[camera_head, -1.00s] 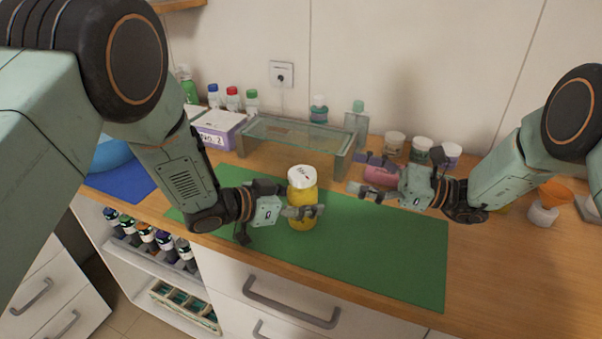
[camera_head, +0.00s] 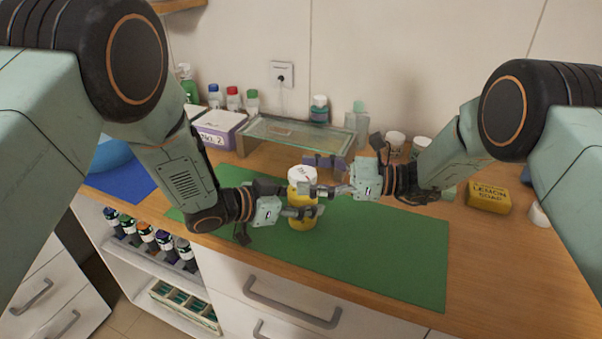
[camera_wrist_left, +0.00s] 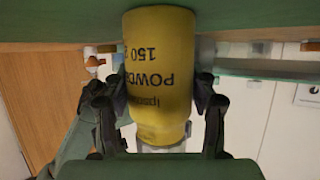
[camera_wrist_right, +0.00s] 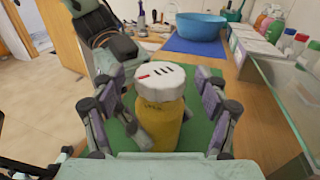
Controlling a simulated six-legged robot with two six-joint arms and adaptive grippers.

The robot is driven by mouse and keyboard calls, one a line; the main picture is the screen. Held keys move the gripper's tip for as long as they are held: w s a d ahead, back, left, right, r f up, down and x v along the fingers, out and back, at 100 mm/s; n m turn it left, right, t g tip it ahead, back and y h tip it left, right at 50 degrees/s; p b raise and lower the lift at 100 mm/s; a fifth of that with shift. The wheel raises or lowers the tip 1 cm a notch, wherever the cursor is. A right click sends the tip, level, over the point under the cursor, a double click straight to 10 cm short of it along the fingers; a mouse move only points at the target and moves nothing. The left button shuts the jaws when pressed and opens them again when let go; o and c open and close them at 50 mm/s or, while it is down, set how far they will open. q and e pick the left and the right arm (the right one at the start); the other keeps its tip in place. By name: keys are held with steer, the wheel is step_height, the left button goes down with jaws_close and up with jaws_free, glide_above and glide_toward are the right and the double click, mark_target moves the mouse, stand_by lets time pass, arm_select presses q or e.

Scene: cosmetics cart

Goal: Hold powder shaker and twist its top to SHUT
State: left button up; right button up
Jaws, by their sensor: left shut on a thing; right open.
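The powder shaker is a yellow bottle (camera_head: 302,222) with a white slotted top (camera_head: 301,174), upright on the green mat (camera_head: 390,255). My left gripper (camera_head: 306,212) is shut around its yellow body; the left wrist view shows the body (camera_wrist_left: 160,75) between both fingers. My right gripper (camera_head: 322,189) is open at the height of the top, on its right side. In the right wrist view the white top (camera_wrist_right: 161,80), with a red mark and dark slots, lies between the spread fingers. Whether the fingers touch the top I cannot tell.
A glass-topped stand (camera_head: 295,135) and a purple-white box (camera_head: 217,128) stand behind the mat. Several small bottles line the wall. The right half of the mat is clear.

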steer(key=shift+w+a, duration=0.1)
steer(key=shift+a, duration=0.85)
steer(key=c, duration=1.2)
